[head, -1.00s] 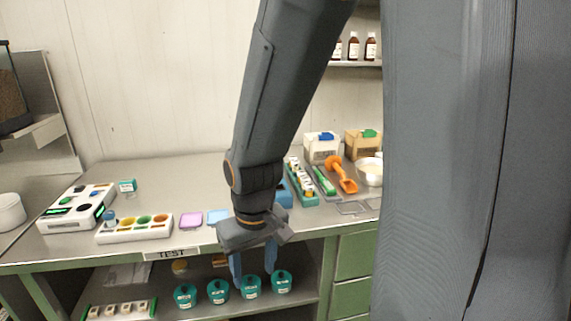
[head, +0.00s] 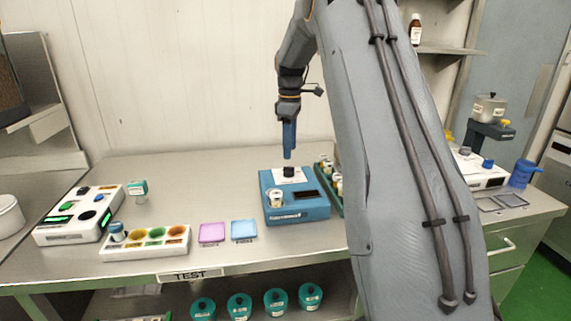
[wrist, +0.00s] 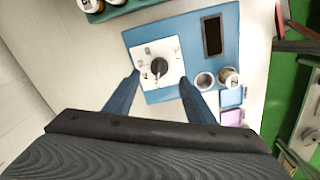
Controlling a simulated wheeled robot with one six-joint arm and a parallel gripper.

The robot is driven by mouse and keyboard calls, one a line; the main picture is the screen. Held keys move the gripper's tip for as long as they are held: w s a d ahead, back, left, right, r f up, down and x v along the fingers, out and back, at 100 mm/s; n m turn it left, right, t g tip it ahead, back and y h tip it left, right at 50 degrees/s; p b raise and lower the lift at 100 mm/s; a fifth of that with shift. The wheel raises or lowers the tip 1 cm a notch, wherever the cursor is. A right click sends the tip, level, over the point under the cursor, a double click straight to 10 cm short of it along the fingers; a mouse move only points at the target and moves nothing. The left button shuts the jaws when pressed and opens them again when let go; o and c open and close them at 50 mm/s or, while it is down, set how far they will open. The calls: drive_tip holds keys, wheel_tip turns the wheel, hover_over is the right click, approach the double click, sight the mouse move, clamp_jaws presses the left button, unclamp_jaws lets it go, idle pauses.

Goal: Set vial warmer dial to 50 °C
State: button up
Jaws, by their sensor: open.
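The vial warmer (head: 296,206) is a blue box on the bench, with a dark display and a vial in a front well. Its dial (head: 289,171) is a black knob on a white plate at the back left of its top. In the wrist view the dial (wrist: 159,67) has a pale pointer mark and small scale marks too small to read. My gripper (head: 289,156) points straight down just above the dial. In the wrist view my gripper (wrist: 160,82) is open, its blue fingers apart on either side of the white plate's lower part, with nothing between them.
A green rack of vials (head: 328,186) stands close to the warmer's right side. Pink (head: 212,233) and blue (head: 244,230) pads and a white tray with coloured wells (head: 145,242) lie to its left.

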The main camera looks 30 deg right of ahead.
sight(289, 171)
drive_tip(key=shift+w+a+f+p, duration=0.1)
drive_tip(key=shift+f+p, duration=0.5)
drive_tip(key=shift+f, duration=1.3)
drive_tip(key=shift+w+f+p, duration=0.1)
drive_tip(key=shift+f+p, duration=0.45)
drive_tip(key=shift+f, duration=1.35)
drive_tip(key=c, duration=1.1)
